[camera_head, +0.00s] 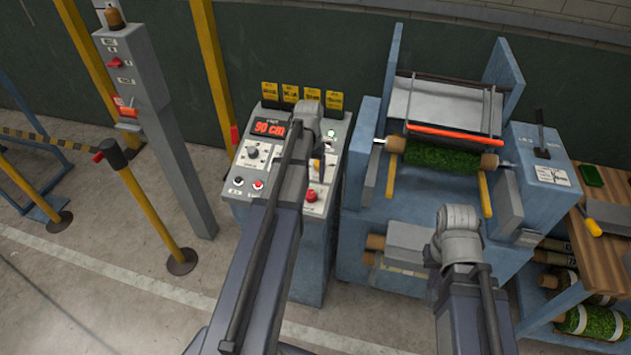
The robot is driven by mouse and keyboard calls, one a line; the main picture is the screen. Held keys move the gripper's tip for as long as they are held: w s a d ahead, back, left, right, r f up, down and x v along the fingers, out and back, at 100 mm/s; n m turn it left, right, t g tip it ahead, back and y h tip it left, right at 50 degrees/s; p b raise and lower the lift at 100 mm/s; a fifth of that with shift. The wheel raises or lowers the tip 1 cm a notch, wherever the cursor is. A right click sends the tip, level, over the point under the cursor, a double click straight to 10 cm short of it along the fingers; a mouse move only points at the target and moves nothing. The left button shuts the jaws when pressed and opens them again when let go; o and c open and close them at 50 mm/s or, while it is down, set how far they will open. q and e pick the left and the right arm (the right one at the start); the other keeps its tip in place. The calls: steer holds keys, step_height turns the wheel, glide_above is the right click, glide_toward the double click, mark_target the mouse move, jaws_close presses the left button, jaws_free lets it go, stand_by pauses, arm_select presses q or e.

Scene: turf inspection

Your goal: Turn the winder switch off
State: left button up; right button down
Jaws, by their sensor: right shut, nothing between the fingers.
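A black lever (541,148) stands upright on the blue machine's right housing. I cannot read which control is the winder switch. My left arm reaches over the panel, covering its middle; its fingers are hidden. My right gripper (460,222) is shut and empty in front of the machine, right of the panel, with its fingertips hard to make out.
A green turf roll (443,158) sits on the blue winding machine. Several yellow tags (312,95) stand behind the panel. A grey post (160,130) and a yellow barrier post (150,205) stand left. A wooden bench (612,225) is right.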

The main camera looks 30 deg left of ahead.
mark_target(310, 193)
arm_select(q)
steer(key=shift+f, duration=0.15)
step_height(310, 193, down, 8)
steer(key=b, duration=0.8)
steer(key=shift+r, duration=0.2)
jaws_close()
